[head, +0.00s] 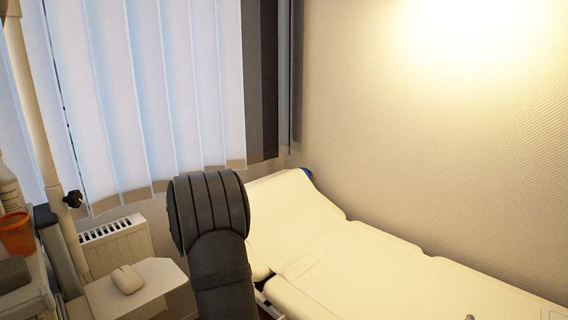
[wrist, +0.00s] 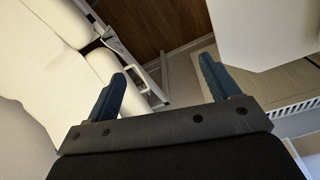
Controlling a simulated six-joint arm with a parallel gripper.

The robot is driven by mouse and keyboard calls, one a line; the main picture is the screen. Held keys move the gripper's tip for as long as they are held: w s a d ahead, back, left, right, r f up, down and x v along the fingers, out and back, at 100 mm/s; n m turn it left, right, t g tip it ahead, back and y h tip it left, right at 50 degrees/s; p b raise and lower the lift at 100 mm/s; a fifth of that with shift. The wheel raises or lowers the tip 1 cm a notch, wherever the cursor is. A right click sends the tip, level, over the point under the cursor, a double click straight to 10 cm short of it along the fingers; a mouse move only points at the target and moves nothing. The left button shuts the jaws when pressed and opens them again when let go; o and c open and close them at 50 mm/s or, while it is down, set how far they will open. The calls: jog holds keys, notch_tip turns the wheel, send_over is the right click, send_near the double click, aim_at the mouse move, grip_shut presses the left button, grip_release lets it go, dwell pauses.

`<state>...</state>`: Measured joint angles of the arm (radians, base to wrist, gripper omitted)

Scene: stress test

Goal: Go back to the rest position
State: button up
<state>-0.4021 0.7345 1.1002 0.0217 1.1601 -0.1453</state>
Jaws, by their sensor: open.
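My gripper (wrist: 162,72) shows in the wrist view, with its two blue fingers spread wide apart and nothing between them. Beyond the gap are the floor and the metal frame of the couch. In the head view, my dark arm rises at bottom centre, in front of the couch's left end; the gripper itself cannot be made out there.
A cream couch (head: 350,262) lies along the right wall; it also shows left in the wrist view (wrist: 40,65). A small white shelf (head: 150,280) carries a mouse (head: 127,279). An orange cup (head: 17,234) stands far left. A radiator (head: 118,243) sits below the blinds (head: 160,90).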

jog(key=d+f+m, duration=0.1)
jog(key=d+f, duration=0.6)
jog(key=d, duration=0.1)
jog(key=shift+s+d+f+m, duration=0.3)
jog(key=shift+s+d+m, duration=0.05)
jog(key=shift+s+m, duration=0.05)
jog(key=shift+a, duration=0.1)
jog(key=a+r+n, duration=0.3)
jog(key=a+r, duration=1.1)
jog(key=a, duration=0.1)
jog(key=shift+s+a+r, duration=0.35)
jog(key=shift+s, duration=0.05)
